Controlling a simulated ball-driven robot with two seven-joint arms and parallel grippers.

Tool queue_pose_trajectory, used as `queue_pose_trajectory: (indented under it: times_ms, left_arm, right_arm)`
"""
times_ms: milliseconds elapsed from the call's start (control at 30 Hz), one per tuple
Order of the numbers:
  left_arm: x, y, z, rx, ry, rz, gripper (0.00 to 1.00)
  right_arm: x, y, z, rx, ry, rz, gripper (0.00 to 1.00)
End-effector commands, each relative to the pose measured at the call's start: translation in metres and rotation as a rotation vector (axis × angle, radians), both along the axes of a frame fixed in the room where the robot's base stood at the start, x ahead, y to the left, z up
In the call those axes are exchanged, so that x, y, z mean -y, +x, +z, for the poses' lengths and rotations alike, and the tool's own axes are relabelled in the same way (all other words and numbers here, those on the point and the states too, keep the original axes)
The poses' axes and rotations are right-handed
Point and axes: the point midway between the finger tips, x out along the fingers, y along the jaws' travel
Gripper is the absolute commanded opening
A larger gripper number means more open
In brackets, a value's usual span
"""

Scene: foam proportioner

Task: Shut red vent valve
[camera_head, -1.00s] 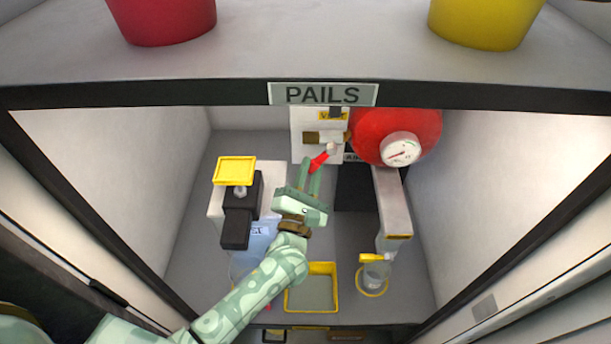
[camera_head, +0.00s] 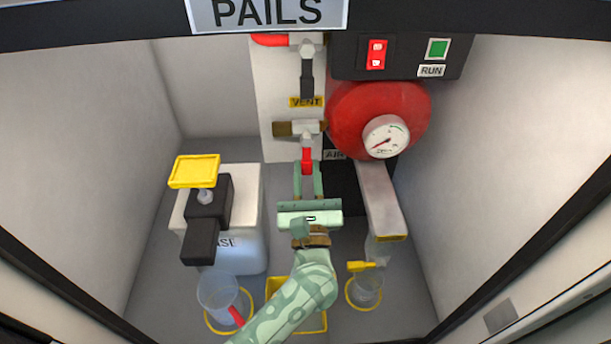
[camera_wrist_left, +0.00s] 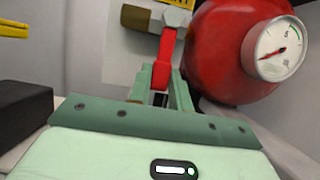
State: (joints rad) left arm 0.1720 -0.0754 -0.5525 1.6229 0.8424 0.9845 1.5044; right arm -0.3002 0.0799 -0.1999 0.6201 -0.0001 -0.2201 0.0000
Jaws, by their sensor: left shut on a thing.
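The red vent valve handle (camera_head: 306,158) hangs straight down from a brass and silver valve body (camera_head: 300,129) under the yellow VENT label (camera_head: 306,102). In the left wrist view the red handle (camera_wrist_left: 167,55) runs down between my fingers. My left gripper (camera_head: 307,180) is shut on the handle's lower part, reaching up from below. The fingers hide the handle's end in the head view. My right gripper is not in view.
A red tank (camera_head: 360,105) with a round gauge (camera_head: 386,136) sits close right of the valve. A black-handled valve (camera_head: 307,75) is above. A white container (camera_head: 240,215) with a yellow-topped black part stands left, and a clear cup (camera_head: 220,293) in front.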

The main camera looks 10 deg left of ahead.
Motion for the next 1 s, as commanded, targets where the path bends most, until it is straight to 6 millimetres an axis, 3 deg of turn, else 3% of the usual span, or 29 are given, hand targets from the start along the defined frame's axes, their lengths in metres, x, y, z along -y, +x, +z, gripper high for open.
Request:
queue_pose_trajectory:
  times_ms: [467, 500, 567, 867, 1000]
  left_arm:
    - [0.001, 0.0, 0.0, 0.004, -0.018, -0.002, 0.0]
    - [0.001, 0.0, 0.0, 0.004, -0.018, -0.002, 0.25]
    - [0.001, 0.0, 0.0, 0.004, -0.017, -0.002, 0.42]
    - [0.001, -0.001, 0.0, 0.004, -0.014, -0.001, 0.42]
    - [0.004, -0.013, -0.007, 0.001, -0.014, -0.001, 0.42]
  right_arm:
    - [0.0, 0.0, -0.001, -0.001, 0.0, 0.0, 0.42]
    - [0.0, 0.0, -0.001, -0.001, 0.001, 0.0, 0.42]
    - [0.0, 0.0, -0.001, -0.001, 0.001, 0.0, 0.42]
    - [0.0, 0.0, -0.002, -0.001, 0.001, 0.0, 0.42]
    - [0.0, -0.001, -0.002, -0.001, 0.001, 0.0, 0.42]
